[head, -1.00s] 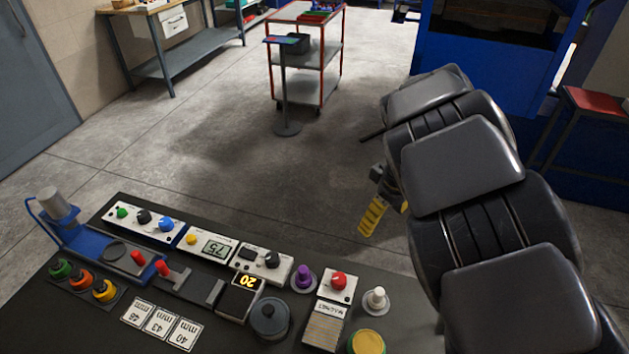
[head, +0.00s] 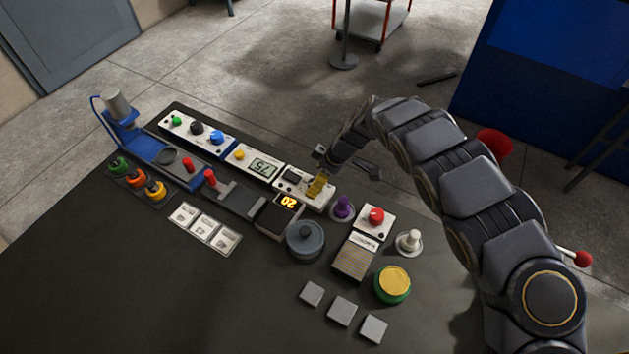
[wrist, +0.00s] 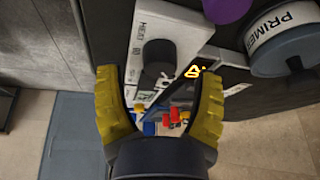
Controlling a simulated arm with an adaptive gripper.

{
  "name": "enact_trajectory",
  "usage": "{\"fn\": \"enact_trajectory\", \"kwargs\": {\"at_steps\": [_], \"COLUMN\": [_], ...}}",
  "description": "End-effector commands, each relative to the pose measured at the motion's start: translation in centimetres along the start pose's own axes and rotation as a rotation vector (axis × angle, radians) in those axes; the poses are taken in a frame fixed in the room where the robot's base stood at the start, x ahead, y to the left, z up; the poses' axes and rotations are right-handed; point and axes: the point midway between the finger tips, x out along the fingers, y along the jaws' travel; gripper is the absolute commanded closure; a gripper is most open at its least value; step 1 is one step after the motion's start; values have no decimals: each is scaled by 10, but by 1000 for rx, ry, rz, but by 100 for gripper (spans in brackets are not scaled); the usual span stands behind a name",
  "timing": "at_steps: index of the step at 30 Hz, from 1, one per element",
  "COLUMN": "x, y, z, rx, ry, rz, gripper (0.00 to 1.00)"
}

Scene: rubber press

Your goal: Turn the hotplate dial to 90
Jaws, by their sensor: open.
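The hotplate dial is a black knob (wrist: 158,57) on a white control box, with lettering beside it that seems to read HEAT. In the head view the box (head: 289,188) is at the back edge of the table, and my gripper covers the knob. The hotplate (head: 277,218) in front has a lit orange display (head: 289,201) reading 20, upside down in the picture. My gripper (head: 318,182) has yellow fingers and is open and empty over the box. In the wrist view the knob lies between the fingertips (wrist: 160,76); contact cannot be told.
A dark grey lidded pot (head: 305,240) and a purple knob (head: 342,207) stand close to the hotplate. A box with a display reading 75 (head: 263,168) is to the left. A red-knobbed box (head: 375,219) is to the right. The table's front left is clear.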

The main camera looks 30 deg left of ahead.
Motion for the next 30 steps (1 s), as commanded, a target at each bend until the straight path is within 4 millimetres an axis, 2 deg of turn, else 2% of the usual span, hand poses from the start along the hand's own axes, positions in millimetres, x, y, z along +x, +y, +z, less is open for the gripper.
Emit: {"fn": "enact_trajectory", "kwargs": {"at_steps": [6, 15, 16, 17, 18, 20, 30], "x": [17, 19, 19, 19, 19, 19, 19], "y": [0, 1, 1, 1, 1, 1, 1], "z": [0, 0, 0, 0, 0, 0, 0], "rx": [0, -1, -1, -1, -1, -1, 9], "ry": [0, -1, -1, -1, -1, -1, 0], "rz": [2, 3, 3, 3, 3, 3, 8], "gripper": [33, 33, 42, 54, 72, 97, 98]}}
